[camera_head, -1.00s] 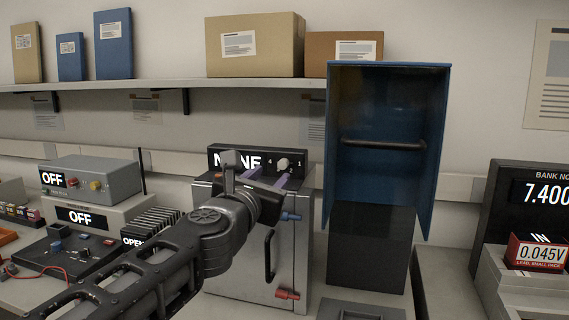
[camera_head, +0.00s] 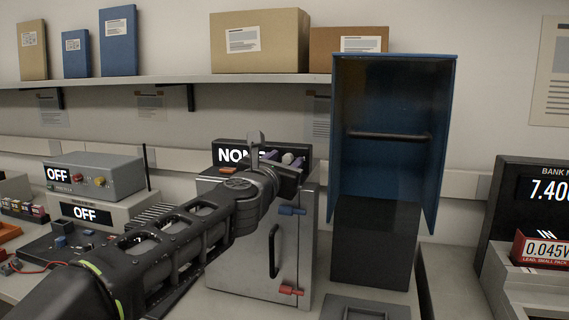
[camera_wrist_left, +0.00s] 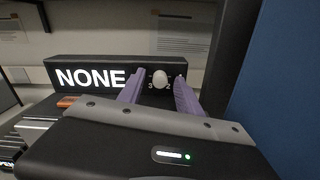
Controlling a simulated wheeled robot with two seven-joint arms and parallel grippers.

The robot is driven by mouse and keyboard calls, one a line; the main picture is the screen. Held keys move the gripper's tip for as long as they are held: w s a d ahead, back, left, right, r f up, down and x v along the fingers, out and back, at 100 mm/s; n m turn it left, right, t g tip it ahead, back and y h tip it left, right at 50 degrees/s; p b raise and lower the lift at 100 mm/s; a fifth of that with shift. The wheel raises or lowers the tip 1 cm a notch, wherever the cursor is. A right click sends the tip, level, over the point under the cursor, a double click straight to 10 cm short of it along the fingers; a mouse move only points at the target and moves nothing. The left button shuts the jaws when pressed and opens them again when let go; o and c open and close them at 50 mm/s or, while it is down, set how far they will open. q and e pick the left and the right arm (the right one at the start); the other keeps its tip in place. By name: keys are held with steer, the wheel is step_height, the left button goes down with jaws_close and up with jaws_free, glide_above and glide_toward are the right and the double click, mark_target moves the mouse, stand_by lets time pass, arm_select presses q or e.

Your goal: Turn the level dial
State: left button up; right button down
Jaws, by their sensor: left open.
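The level dial (camera_head: 288,158) is a pale round knob on the black panel (camera_head: 229,155) that reads "NONE", on top of the grey metal cabinet. In the left wrist view the dial (camera_wrist_left: 160,79) shows between and beyond the two purple fingertips, with small numbers around it. My left gripper (camera_head: 283,160) is open, its fingers pointing at the dial; in the left wrist view the open gripper (camera_wrist_left: 158,92) has one finger on each side of the knob. I cannot tell whether they touch it. My right gripper is not in view.
The cabinet has a blue lever (camera_head: 292,210), a black handle (camera_head: 274,250) and a red lever (camera_head: 291,290). A tall blue open-fronted box (camera_head: 444,140) stands close on the right. Boxes labelled "OFF" (camera_head: 125,178) are on the left, and a shelf (camera_head: 160,82) runs above.

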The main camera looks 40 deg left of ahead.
arm_select(q)
steer(key=shift+c, duration=0.4)
jaws_close()
